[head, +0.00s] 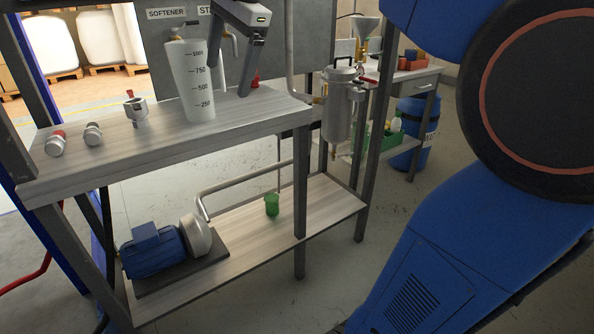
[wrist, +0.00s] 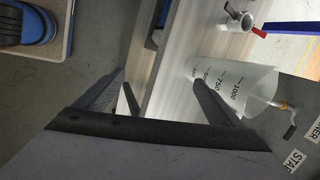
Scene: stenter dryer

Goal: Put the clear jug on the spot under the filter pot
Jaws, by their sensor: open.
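The clear jug (head: 190,82), a whitish translucent measure with volume marks, stands upright on the upper bench top. It also shows in the wrist view (wrist: 232,80), partly behind one finger. My gripper (head: 229,86) is open and empty, just right of the jug in the head view. In the wrist view the jug lies to the right of the gap between my fingertips (wrist: 158,80). The filter pot (head: 339,108) is a steel cylinder with a clamped lid at the bench's right end. No marked spot under it can be made out.
Taps hang behind the jug. The lower shelf (head: 325,205) holds a green cup (head: 272,204) and a blue motor pump (head: 155,250); its right end is clear.

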